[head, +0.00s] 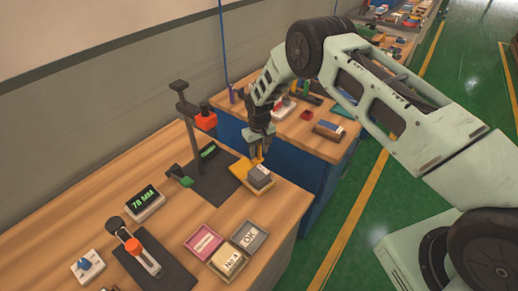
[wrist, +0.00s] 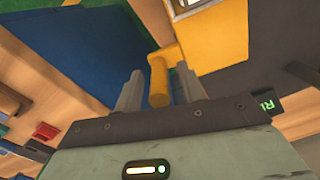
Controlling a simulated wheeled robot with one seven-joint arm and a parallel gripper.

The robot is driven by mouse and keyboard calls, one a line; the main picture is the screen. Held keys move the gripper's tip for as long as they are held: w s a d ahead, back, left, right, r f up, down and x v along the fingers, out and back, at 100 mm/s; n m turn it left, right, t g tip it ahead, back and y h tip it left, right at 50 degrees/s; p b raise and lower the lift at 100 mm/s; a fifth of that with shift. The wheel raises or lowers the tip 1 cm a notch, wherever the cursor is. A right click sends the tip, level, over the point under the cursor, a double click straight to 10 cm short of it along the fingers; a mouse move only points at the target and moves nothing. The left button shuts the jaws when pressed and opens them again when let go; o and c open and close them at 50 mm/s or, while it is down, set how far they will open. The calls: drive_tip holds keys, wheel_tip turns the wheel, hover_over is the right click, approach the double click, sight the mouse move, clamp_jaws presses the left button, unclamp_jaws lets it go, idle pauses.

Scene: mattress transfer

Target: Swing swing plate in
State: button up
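The yellow swing plate (head: 240,170) sticks out from the dark base of a press stand, toward the table's right edge. A grey block (head: 260,177) sits on it. In the wrist view the plate (wrist: 215,35) shows at upper right, with a stubby yellow handle (wrist: 158,80) coming off it. My gripper (head: 258,156) is down at the handle. In the wrist view my gripper (wrist: 160,92) has its two fingers on either side of the handle, with a visible gap on each side. It is open, not closed on the handle.
Small trays (head: 203,242) and a display (head: 145,203) stand nearer. A blue-sided second table (head: 313,140) is beyond a gap.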

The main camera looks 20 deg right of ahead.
clamp_jaws()
drive_tip(key=shift+s, duration=0.15)
drive_tip(key=shift+s+a+m+b, duration=0.1)
drive_tip(key=shift+s+m+b, duration=0.55)
drive_tip(key=shift+m, duration=0.3)
drive_tip(key=shift+s+m+b, duration=0.55)
drive_tip(key=shift+m+b, duration=0.1)
drive_tip(key=shift+m, duration=0.3)
drive_tip(key=shift+s+a+m+b, duration=0.3)
drive_tip(key=shift+s+m+b, duration=0.25)
drive_tip(key=shift+m, duration=0.4)
drive_tip(key=shift+s+a+m+b, duration=0.25)
drive_tip(key=shift+s+m+b, duration=0.3)
drive_tip(key=shift+m, duration=0.4)
drive_tip(key=shift+s+a+m+b, duration=0.3)
drive_tip(key=shift+s+a+m, duration=0.3)
drive_tip(key=shift+m, duration=0.45)
drive_tip(key=shift+s+a+m+b, duration=0.3)
drive_tip(key=shift+s+a+m, duration=0.25)
drive_tip(key=shift+m, duration=0.5)
drive_tip(key=shift+s+a+m, duration=0.35)
drive_tip(key=shift+a+m, duration=0.25)
drive_tip(key=shift+m, duration=0.45)
drive_tip(key=shift+s+a+m, duration=0.3)
drive_tip(key=shift+a+m, duration=0.25)
drive_tip(key=shift+m, duration=0.5)
drive_tip(key=shift+a, duration=0.1)
